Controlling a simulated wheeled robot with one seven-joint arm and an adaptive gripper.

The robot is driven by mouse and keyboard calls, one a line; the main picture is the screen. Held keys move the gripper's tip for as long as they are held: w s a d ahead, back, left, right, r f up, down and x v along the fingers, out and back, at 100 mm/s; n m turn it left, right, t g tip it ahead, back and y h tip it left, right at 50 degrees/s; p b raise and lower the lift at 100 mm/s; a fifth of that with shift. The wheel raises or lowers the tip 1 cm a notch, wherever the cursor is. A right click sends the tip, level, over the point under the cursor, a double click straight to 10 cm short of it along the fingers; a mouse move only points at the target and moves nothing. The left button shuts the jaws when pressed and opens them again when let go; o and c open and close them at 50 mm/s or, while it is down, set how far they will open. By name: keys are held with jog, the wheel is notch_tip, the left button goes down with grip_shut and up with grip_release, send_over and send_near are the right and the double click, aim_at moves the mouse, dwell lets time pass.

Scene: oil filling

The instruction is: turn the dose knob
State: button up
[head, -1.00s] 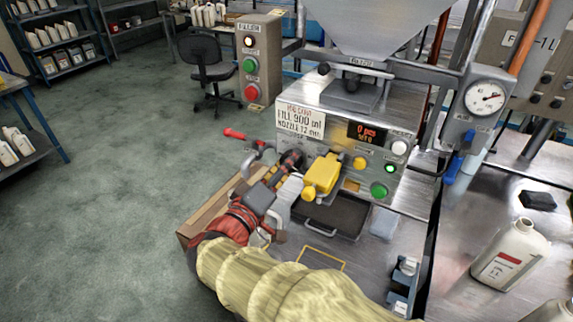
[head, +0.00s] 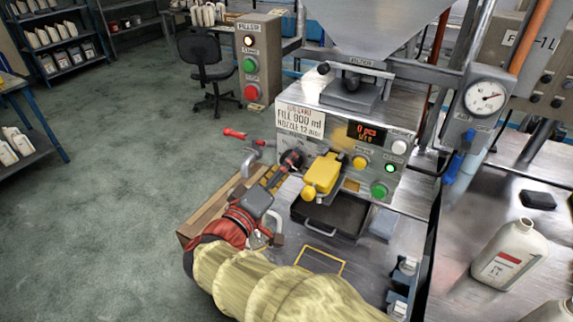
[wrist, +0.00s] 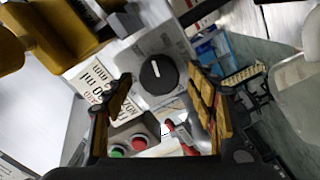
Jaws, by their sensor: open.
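The dose knob (wrist: 158,75) is round and black with a white pointer line, on a grey metal plate in the wrist view. In the head view the dark knob (head: 292,160) shows at the left of the filling machine's front. My gripper (wrist: 160,82) is open, with its yellow-and-black fingers on either side of the knob in the picture. In the head view my gripper (head: 274,176) is just in front of and below the knob. I cannot tell whether the fingers touch it.
A yellow nozzle part (head: 322,175) sticks out right of the knob, above a black tray (head: 332,214). A red-handled lever (head: 236,134) is to the left. A white bottle (head: 510,252) stands on the right table.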

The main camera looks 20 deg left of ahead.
jog(key=s, duration=1.1)
jog(key=shift+a, duration=0.45)
